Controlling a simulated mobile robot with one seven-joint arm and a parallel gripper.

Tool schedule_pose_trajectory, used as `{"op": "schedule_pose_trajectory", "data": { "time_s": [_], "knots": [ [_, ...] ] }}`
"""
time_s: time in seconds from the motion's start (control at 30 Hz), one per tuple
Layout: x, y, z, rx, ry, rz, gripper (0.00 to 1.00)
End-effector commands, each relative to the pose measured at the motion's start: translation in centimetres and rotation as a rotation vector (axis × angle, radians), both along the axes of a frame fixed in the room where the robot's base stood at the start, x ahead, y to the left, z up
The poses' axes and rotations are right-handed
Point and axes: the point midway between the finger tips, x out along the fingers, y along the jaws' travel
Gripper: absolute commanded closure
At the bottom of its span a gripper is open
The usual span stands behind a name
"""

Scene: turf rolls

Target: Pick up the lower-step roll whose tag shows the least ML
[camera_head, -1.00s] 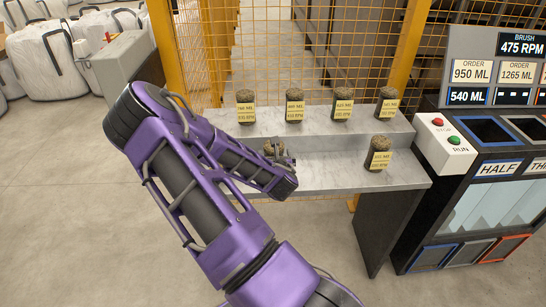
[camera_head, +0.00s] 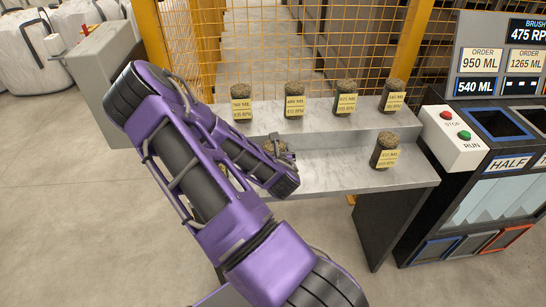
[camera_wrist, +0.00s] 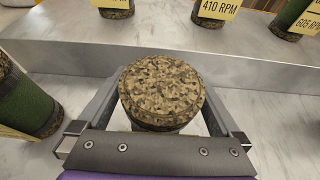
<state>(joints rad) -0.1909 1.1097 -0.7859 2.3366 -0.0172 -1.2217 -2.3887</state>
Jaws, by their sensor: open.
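My gripper (camera_wrist: 162,92) is open, with one finger on each side of a turf roll (camera_wrist: 162,88) standing on the lower step (camera_wrist: 245,125). In the head view this roll's brown top (camera_head: 274,148) shows just behind my gripper (camera_head: 282,154); its tag is hidden in both views. A second lower-step roll (camera_head: 384,152) stands at the right, its yellow tag too small to read surely. Another dark green roll (camera_wrist: 28,105) stands at the left of the wrist view; my arm covers that area in the head view.
Several tagged rolls, one of them here (camera_head: 294,101), stand on the upper step (camera_head: 265,118) behind. A control box with red and green buttons (camera_head: 455,133) and a bin machine stand at the right. A yellow mesh fence (camera_head: 270,45) closes off the back.

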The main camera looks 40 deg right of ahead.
Motion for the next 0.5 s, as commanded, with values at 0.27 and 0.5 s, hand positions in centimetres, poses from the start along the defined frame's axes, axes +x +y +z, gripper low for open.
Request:
{"op": "schedule_pose_trajectory", "data": {
  "time_s": [0.27, 0.5],
  "knots": [
    [-0.02, 0.01, 0.0, 0.0, 0.0, 0.0, 0.07],
    [0.0, 0.01, 0.0, 0.0, 0.0, 0.0, 0.5]
  ]
}}
